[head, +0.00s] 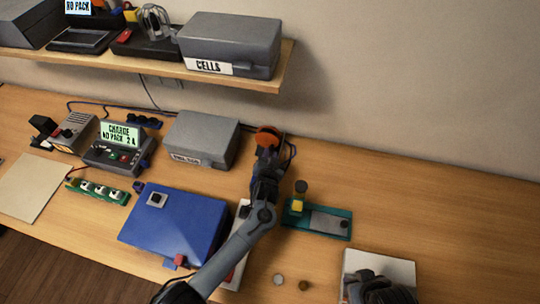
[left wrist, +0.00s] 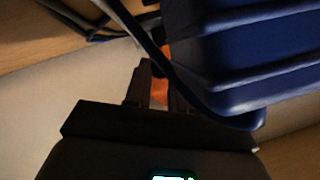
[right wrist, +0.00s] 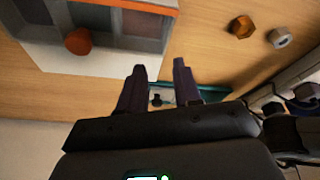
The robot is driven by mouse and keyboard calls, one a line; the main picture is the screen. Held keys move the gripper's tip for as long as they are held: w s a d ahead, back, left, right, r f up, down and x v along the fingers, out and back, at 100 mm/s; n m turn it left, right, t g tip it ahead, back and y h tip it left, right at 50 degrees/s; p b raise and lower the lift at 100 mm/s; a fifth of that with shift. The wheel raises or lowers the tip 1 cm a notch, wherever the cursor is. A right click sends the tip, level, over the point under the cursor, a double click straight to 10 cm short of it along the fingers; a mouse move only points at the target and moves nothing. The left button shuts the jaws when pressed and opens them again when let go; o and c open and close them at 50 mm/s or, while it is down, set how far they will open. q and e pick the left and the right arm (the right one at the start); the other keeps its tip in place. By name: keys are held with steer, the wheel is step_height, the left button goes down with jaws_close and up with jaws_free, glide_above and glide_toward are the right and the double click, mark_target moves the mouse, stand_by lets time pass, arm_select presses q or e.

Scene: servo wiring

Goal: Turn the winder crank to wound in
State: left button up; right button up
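The winder stands at the back of the table in the head view, with a round orange part (head: 268,137) on top and blue cable beside it. My left gripper (head: 267,163) reaches it from the front and hides much of it. In the left wrist view its blue ribbed body (left wrist: 245,60) fills the upper right. There the narrowed fingers of my left gripper (left wrist: 158,80) have the orange crank (left wrist: 159,90) between them; the contact itself is dark. My right gripper (right wrist: 160,75) is open and empty above the table in the right wrist view.
A blue box (head: 180,222) stands left of my left arm. A teal board (head: 312,221) lies right of it. Two nuts (head: 278,279) lie near the front. A grey box (head: 200,138) stands behind.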

arm_select(q)
steer(key=o, duration=0.4)
steer(key=shift+r, duration=0.1)
